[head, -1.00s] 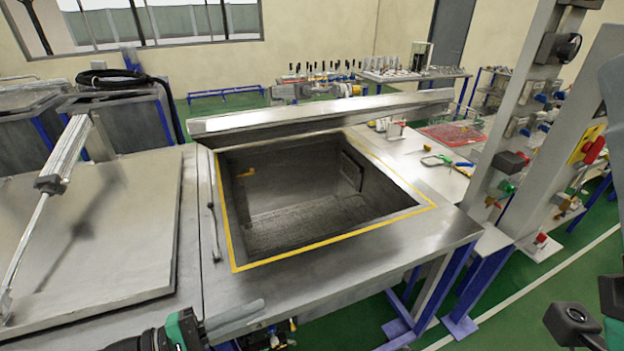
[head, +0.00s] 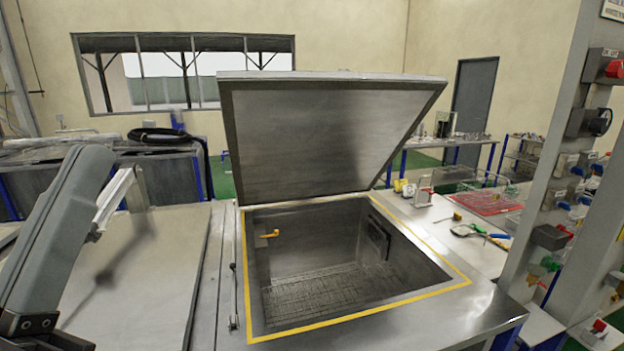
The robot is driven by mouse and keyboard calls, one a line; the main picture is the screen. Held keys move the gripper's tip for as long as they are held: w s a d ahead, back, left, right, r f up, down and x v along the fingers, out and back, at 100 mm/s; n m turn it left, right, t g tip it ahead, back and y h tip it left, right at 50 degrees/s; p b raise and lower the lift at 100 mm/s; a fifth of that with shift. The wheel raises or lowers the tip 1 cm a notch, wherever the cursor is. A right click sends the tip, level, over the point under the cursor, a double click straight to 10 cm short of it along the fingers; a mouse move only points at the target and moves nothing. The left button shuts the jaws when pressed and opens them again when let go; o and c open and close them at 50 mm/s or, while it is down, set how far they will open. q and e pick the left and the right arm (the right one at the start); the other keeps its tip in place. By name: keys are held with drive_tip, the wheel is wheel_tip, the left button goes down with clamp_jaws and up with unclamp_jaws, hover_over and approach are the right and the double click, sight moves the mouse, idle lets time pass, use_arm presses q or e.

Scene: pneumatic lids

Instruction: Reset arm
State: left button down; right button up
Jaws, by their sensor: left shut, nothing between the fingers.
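A metal lid (head: 315,140) stands raised and tilted at the back of a rectangular tank opening (head: 345,325). My left arm (head: 55,235) comes in at the left edge, over the neighbouring closed lid, well left of the open tank. Its gripper fingers are not visible. My right arm and gripper are out of view.
A flat closed lid (head: 150,280) with a strut lies at the left. A thin metal rod lies beside the tank. A panel with valves and switches (head: 580,180) stands at the right. Tools (head: 480,233) and a red tray lie on the right worktop.

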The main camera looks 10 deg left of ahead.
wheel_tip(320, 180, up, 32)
drive_tip(key=p, duration=3.1)
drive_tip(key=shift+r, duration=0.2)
